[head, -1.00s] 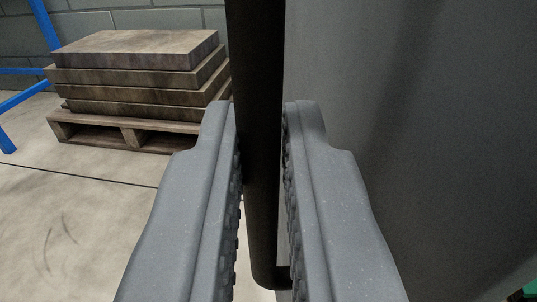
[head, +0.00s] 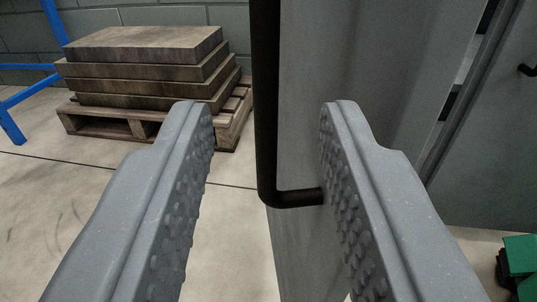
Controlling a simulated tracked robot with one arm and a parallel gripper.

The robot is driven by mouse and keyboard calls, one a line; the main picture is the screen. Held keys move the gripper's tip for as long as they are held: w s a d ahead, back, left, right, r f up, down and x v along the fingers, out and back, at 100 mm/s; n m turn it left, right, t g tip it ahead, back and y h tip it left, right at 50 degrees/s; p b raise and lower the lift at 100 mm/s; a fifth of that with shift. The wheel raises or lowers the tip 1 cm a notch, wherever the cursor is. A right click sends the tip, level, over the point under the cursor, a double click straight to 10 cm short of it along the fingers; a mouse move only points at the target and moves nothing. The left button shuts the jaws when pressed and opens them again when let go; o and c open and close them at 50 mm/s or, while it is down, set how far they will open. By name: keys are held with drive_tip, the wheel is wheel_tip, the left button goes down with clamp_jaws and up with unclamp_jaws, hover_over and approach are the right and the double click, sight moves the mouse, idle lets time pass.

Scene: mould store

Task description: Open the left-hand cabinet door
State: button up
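The grey cabinet door (head: 370,75) stands in the middle and right of the view, swung out from the cabinet, with a gap at its right edge. Its black bar handle (head: 266,95) runs upright and bends at the bottom into the door. My gripper (head: 268,115) is open, one finger on each side of the handle. Clear space shows between the handle and both fingers. The right finger hides part of the door. The other cabinet door (head: 490,150), at the right, has a small piece of black handle (head: 528,70) showing.
A wooden pallet (head: 135,122) with several stacked brown slabs (head: 145,45) stands at the back left. A blue frame (head: 53,22) is at the far left. A green and black object (head: 519,260) lies low at the right. The floor (head: 70,220) at left is clear.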

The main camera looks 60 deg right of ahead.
drive_tip(key=shift+b+v, duration=0.75)
drive_tip(key=shift+v, duration=0.6)
clamp_jaws()
